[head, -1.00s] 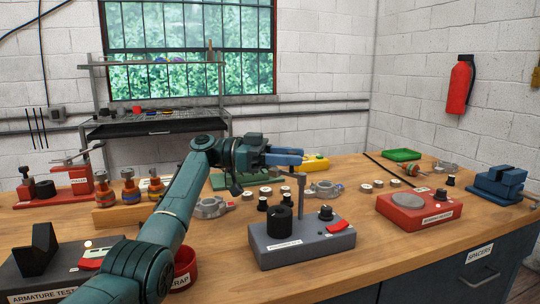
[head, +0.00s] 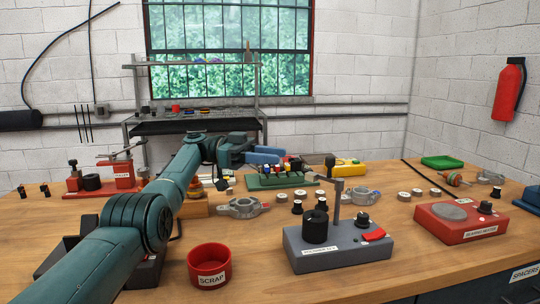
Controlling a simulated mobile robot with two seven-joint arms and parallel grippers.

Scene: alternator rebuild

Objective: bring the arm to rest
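My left arm comes in from the left and reaches over the bench (head: 270,262). My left gripper (head: 272,157), with blue fingers, is above the back of the bench, near the green rack (head: 282,181) of small parts. Nothing shows in its fingers, but whether they are parted is too small to tell. My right gripper is out of view.
A grey press fixture (head: 335,247), a red tester (head: 461,222) and a red scrap bin (head: 209,266) stand toward the front. A metal housing (head: 243,207) and several small cylinders lie mid-bench. A yellow tool (head: 349,169) and green tray (head: 443,161) are farther back.

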